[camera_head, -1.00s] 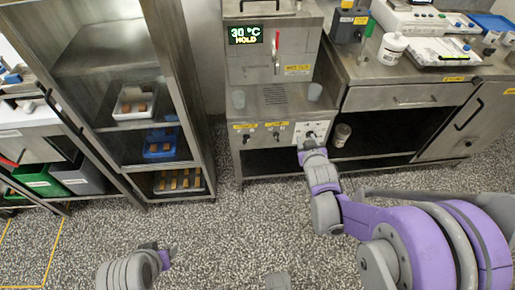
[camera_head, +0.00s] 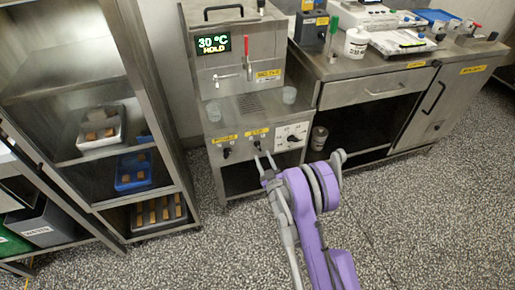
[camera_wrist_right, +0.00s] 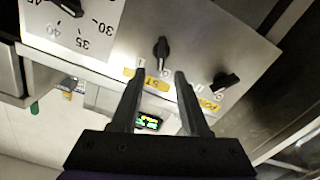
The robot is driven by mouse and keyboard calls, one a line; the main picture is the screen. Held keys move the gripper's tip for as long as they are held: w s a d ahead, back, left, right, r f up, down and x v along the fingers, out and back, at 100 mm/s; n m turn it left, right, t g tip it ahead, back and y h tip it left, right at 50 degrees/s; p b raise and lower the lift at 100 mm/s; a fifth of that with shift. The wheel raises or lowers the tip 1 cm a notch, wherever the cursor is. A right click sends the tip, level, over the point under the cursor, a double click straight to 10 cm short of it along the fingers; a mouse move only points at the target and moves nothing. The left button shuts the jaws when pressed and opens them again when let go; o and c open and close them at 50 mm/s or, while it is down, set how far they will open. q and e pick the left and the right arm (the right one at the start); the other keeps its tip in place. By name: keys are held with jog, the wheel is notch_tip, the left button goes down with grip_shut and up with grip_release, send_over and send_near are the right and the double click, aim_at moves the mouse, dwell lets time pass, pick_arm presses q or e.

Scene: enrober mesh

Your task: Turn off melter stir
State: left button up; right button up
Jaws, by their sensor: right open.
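The melter (camera_head: 205,84) stands at the middle back in the head view, its display (camera_head: 214,44) reading 30 °C HOLD. Its lower front panel carries two small black knobs under yellow labels and a larger dial (camera_head: 293,139) on a white plate. My left gripper is out of view.
A steel rack (camera_head: 165,120) with trays stands left of the melter. A steel counter (camera_head: 345,66) with a drawer (camera_head: 368,89) adjoins on the right. The speckled floor in front is clear.

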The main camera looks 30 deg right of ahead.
aim_at(258, 147)
jog(key=x, duration=0.6)
jog(key=shift+w+f, duration=0.1)
jog(key=shift+w, duration=0.15)
jog(key=shift+c, duration=0.2)
grip_shut()
